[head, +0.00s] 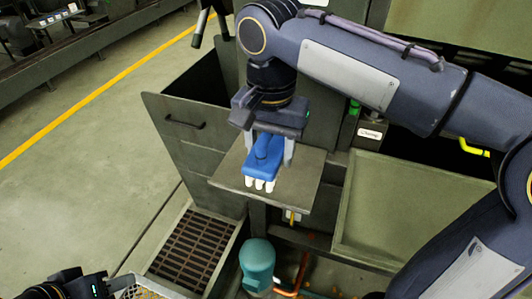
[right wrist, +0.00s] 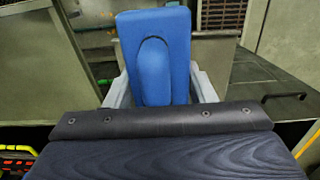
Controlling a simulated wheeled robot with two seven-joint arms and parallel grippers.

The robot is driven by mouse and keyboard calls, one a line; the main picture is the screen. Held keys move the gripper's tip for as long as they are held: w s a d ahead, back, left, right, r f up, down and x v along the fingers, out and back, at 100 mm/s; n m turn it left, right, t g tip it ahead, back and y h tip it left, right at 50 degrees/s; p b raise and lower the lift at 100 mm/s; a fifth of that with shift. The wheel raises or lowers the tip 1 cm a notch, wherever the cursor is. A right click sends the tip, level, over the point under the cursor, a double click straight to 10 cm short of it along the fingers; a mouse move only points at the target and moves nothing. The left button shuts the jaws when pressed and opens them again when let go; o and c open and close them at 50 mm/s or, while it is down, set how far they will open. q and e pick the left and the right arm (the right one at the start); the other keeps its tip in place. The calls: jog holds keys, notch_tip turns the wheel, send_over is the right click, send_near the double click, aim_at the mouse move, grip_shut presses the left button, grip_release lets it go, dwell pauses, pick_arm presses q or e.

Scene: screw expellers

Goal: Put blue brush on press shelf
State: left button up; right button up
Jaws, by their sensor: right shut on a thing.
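The blue brush (head: 262,163) has a blue body and white bristles pointing down. My right gripper (head: 268,150) is shut on it. The right wrist view shows the blue brush (right wrist: 152,60) between the two grey fingers of my right gripper (right wrist: 160,92). The brush is over the press shelf (head: 300,194), a flat grey plate sticking out from the machine. I cannot tell whether the bristles touch the plate. My left gripper (head: 95,285) is at the bottom left edge, partly cut off, beside a mesh-like metal thing (head: 142,291); its fingers are unclear.
A dark open bin with a handle (head: 184,123) stands left of the shelf. A shallow greenish tray (head: 395,207) lies to the right. A floor grate (head: 195,245) and a teal motor-like part (head: 257,262) are below. Open floor with a yellow line (head: 80,104) is at left.

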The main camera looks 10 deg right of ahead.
jog(key=w, duration=0.1)
jog(key=w+d+f, duration=0.1)
jog(key=w, duration=0.1)
jog(key=w+f, duration=0.1)
jog(key=shift+w+d, duration=0.25)
jog(key=w+f, duration=0.2)
jog(key=w+d+f, duration=0.1)
jog(key=w+f, duration=0.1)
jog(key=f, duration=0.1)
jog(key=shift+w+d+f, duration=0.2)
jog(key=shift+w, duration=0.05)
jog(key=f, duration=0.3)
jog(key=shift+w+d+f, duration=0.1)
jog(key=shift+w+d, duration=0.05)
jog(key=shift+w, duration=0.2)
jog(key=shift+f, duration=0.35)
jog(key=shift+f, duration=0.1)
jog(key=o, duration=0.6)
jog(key=shift+f, duration=0.1)
jog(key=shift+c, duration=0.2)
jog(key=o, duration=0.4)
jog(key=shift+o, duration=0.2)
